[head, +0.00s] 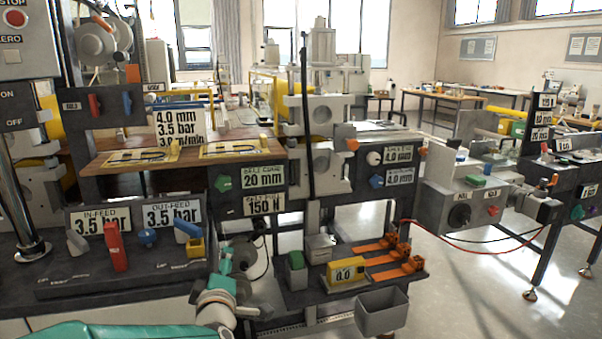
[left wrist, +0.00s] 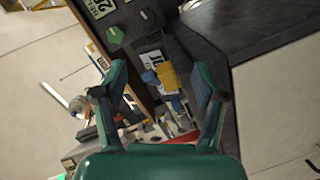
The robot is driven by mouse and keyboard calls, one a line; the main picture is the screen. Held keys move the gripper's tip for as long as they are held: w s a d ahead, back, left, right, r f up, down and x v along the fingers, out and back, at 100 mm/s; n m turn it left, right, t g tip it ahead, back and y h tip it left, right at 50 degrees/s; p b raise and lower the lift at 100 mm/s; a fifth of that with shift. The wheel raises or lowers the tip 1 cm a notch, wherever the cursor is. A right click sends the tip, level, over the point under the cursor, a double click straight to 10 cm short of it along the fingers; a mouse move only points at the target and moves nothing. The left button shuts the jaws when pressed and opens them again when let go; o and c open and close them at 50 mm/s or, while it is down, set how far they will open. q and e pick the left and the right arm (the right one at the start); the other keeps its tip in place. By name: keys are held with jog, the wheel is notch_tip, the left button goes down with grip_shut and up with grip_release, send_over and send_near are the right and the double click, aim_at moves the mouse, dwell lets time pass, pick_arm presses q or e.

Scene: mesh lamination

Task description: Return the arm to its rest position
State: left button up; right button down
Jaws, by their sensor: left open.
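My left arm comes in from the bottom left of the head view. Its teal left gripper (head: 227,265) is in front of the dark machine bench, low and just right of the in-feed and out-feed panel (head: 135,218). In the left wrist view the two fingers of the left gripper (left wrist: 158,98) are spread wide, with nothing held between them. Behind them show a yellow block (left wrist: 168,77) and a dark panel with a green knob (left wrist: 115,34). My right gripper is not in view.
Right of the gripper, a low shelf holds a yellow gauge (head: 347,272) and several orange clamps (head: 385,258). A grey bin (head: 382,312) hangs in front. Red and blue levers (head: 113,246) stand on the bench to the left. Open floor (head: 470,290) lies at the right.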

pick_arm(q)
jog(key=s+d+f+m+g+h, duration=0.1)
jog(key=s+f+m+g+h, duration=0.2)
jog(key=f, duration=1)
jog(key=s+d+f+m+g+h, duration=0.1)
jog(key=s+f+m+g, duration=0.4)
jog(key=f, duration=0.9)
jog(key=s+d+f+m+g+h, duration=0.1)
jog(key=s+f+m+g+h, duration=0.15)
jog(key=s+f, duration=0.95)
jog(key=s+d+f+m+g, duration=0.1)
jog(key=s+f+g, duration=0.1)
jog(key=s, duration=0.5)
jog(key=s+d+f+m+g, duration=0.1)
jog(key=s+f+g, duration=0.15)
jog(key=s, duration=0.55)
notch_tip(320, 180, up, 19)
jog(key=p, duration=1.8)
jog(key=shift+w+a+r+h, duration=0.15)
jog(key=shift+w+h, duration=0.15)
jog(key=shift+h, duration=0.05)
jog(key=shift+m, duration=0.25)
